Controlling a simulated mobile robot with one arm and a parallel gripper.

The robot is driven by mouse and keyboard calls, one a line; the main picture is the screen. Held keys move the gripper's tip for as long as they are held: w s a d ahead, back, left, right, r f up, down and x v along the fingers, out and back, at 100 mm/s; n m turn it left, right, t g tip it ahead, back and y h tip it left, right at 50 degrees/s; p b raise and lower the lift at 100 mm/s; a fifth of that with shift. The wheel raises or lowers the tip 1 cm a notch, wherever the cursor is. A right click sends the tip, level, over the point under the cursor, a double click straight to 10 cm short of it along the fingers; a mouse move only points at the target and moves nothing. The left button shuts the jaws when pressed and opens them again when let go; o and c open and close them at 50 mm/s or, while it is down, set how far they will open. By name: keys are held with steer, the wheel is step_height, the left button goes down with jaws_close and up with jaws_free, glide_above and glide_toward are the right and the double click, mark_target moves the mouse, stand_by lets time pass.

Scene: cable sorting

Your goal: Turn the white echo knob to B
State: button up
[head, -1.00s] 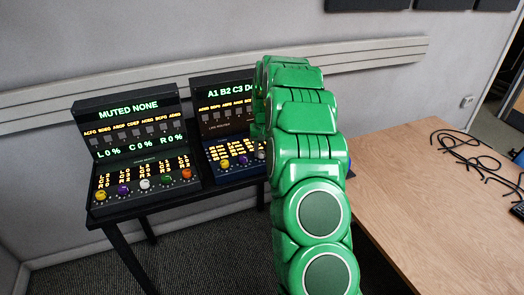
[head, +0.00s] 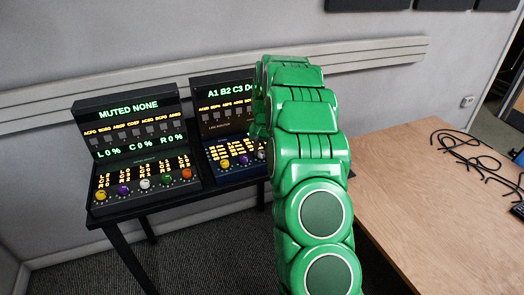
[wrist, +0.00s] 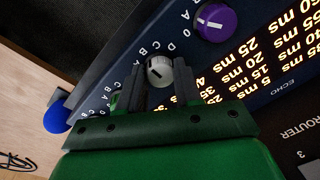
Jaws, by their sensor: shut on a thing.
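The white knob (wrist: 159,69) sits on the dark blue echo panel (wrist: 262,103) in the wrist view, with printed letters around it. My gripper (wrist: 160,82) has one finger on each side of the knob and is shut on it. A short pointer mark shows on the knob's face, but I cannot tell surely which letter it faces. In the head view my green arm reaches over the right-hand console (head: 222,135) and hides its right part, including most of the gripper.
A purple knob (wrist: 215,22) is beside the white one, and a blue knob (wrist: 57,118) lies on the other side. The left console (head: 130,150) has several coloured knobs. A wooden table (head: 400,190) with black cables (head: 470,150) is at right.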

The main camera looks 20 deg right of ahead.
mark_target(263, 152)
steer(key=o, duration=1)
steer(key=shift+o, duration=0.2)
steer(key=r, duration=0.7)
steer(key=shift+d, duration=0.2)
steer(key=shift+s+r, duration=0.15)
steer(key=shift+r, duration=0.2)
